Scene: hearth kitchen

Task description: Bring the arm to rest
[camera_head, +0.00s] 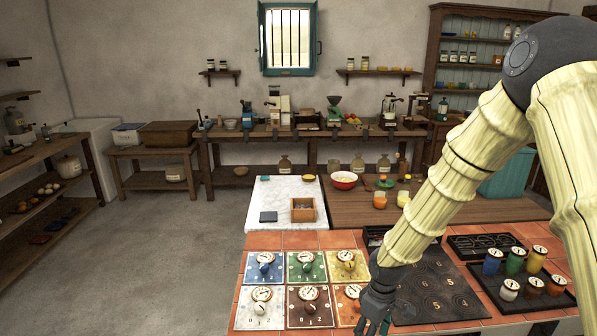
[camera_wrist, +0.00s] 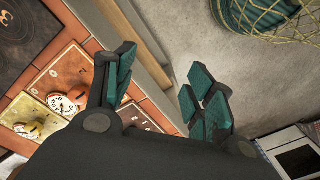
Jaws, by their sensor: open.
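My arm, in a pale ribbed sleeve, reaches down from the upper right in the head view. My gripper (camera_head: 374,318) hangs at the front edge of the tiled counter, close to the orange dial plate (camera_head: 348,312). In the wrist view my gripper (camera_wrist: 160,92) has its two teal-padded fingers spread wide apart with nothing between them. The counter's wooden edge and the grey floor show behind the fingers. Whether any part of the gripper touches the counter cannot be told.
Several coloured dial plates (camera_head: 306,266) and a dark numbered hob (camera_head: 432,290) cover the tiled counter (camera_head: 284,241). A black tray with several coloured canisters (camera_head: 515,261) stands at right. A yellow net (camera_wrist: 262,14) over something teal shows in the wrist view. Open floor (camera_head: 160,270) lies left.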

